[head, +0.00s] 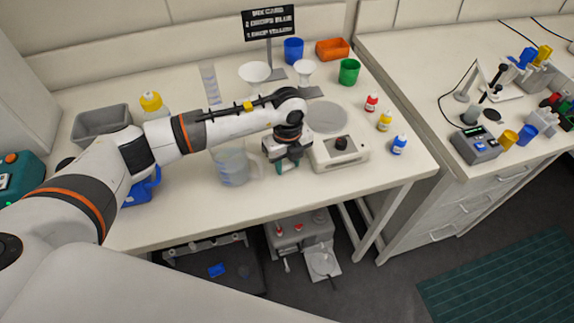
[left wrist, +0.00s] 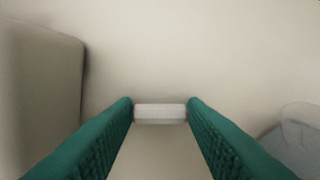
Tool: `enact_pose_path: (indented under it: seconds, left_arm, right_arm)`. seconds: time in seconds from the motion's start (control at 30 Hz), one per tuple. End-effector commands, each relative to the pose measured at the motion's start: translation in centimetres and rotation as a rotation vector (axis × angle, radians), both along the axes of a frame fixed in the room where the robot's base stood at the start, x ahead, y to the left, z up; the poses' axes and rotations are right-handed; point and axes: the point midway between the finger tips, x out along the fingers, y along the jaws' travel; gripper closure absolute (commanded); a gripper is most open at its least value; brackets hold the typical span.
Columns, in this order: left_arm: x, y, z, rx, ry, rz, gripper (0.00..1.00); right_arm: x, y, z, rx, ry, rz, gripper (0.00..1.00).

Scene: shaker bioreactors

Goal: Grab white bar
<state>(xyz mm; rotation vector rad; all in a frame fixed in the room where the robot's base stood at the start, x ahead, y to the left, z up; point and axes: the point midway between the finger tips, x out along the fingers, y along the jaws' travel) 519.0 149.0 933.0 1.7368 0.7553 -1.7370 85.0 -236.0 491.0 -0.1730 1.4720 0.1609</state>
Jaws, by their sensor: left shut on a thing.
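The white bar (left wrist: 160,113) shows in the left wrist view between the green fingertips of my left gripper (left wrist: 160,114). Both fingertips touch its ends, and the gripper is shut on it. In the head view my left gripper (head: 284,165) points down at the bench, between the clear beaker and the white stirrer device. The bar is too small or hidden to make out there. My right gripper is not in view.
A clear beaker (head: 232,168) stands close left of the gripper, and a white hotplate-like device (head: 340,155) close right. Small red, yellow and blue bottles (head: 399,145) stand further right. The bench front (head: 300,190) is clear.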

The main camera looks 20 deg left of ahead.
Motion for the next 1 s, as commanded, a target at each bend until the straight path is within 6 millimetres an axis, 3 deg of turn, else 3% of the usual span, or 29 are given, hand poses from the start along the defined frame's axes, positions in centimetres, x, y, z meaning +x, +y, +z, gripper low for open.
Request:
enact_pose_path:
  seconds: [0.27,0.7,1.0]
  left_arm:
    - [0.1,0.0,1.3,-0.001,-0.004,0.000,0.82]
    - [0.1,0.0,9.1,0.000,-0.003,0.000,0.82]
    - [0.0,0.0,10.1,0.000,0.000,0.000,0.82]
  right_arm:
    - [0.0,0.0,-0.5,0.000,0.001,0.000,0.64]
    - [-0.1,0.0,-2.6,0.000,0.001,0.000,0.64]
    - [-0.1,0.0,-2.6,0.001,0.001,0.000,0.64]
